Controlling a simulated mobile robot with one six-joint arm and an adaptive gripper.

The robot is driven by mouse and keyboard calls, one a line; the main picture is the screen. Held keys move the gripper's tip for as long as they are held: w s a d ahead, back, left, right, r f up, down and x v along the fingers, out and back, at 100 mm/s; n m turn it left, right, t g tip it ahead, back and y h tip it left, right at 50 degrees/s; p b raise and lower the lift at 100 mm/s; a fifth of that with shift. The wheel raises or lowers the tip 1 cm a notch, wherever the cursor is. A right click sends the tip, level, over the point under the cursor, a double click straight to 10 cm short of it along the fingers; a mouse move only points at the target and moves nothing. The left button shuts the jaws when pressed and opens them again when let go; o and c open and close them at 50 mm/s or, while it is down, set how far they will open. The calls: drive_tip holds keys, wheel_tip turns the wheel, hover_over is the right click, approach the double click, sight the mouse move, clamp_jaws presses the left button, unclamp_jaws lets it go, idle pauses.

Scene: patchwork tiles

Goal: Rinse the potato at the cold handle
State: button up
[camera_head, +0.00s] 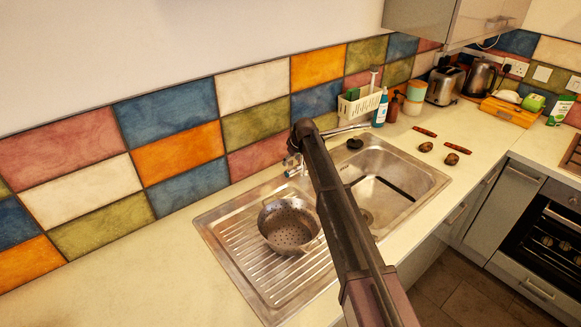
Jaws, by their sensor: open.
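Two small brown round lumps that look like potatoes lie on the counter right of the sink, one nearer the sink (426,147) and one further right (451,159). The steel sink (405,165) has a basin at right and a ribbed drainer at left. The chrome tap (292,166) stands at the sink's back edge, partly hidden by my dark arm. I cannot tell its cold handle apart. My arm crosses the picture from the bottom up over the sink. My gripper does not show.
A steel colander (288,226) sits on the drainer. Two reddish elongated items (424,131) (458,149) lie by the lumps. A white caddy (359,105), blue bottle (381,108), toaster (445,85) and kettle (480,77) stand at the back. The left counter is clear.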

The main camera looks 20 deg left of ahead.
drive_tip(key=shift+w+a+f+b, duration=0.15)
drive_tip(key=shift+a+f+b, duration=0.1)
drive_tip(key=shift+f+b, duration=0.3)
drive_tip(key=shift+f, duration=0.15)
clamp_jaws()
